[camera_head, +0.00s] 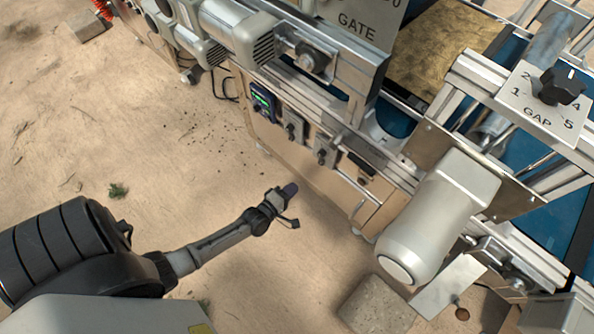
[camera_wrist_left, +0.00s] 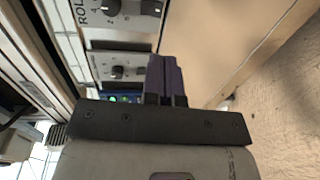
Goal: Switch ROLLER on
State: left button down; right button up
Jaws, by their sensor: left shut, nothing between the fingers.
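The ROLLER panel (camera_wrist_left: 127,22), partly cut off at the top of the left wrist view, has grey metal, part of the word "ROLL", a black knob (camera_wrist_left: 108,7) and a dark part at its right that may be a switch, its position unclear. By the order of the panels, it is the right-hand small box (camera_head: 325,153) on the machine's side in the head view. My left gripper (camera_head: 289,190) is shut and empty, in front of and apart from the machine's side. Its dark fingers (camera_wrist_left: 165,78) show in the left wrist view. My right gripper is not in view.
A similar panel (camera_wrist_left: 122,70) lies beside it, then a blue unit with a green-lit display (camera_head: 262,101). A handle bar (camera_head: 357,187) and a grey motor (camera_head: 440,215) stand to the right. Open sandy floor lies left of the machine; a stone block (camera_head: 377,306) is below.

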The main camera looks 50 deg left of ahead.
aim_at(320, 164)
pick_arm(q)
jog(key=shift+w+a+f+b, duration=0.2)
jog(key=shift+w+b, duration=0.7)
jog(key=shift+w, duration=1.15)
jog(key=shift+w+a+f+b, duration=0.25)
jog(key=shift+w+b, duration=0.6)
jog(key=shift+w, duration=1.2)
jog(key=shift+w+a+f+b, duration=0.1)
jog(key=shift+w+f+b, duration=0.2)
jog(key=shift+w+b, duration=1.2)
jog(key=shift+w+p, duration=0.5)
jog(key=shift+p, duration=0.15)
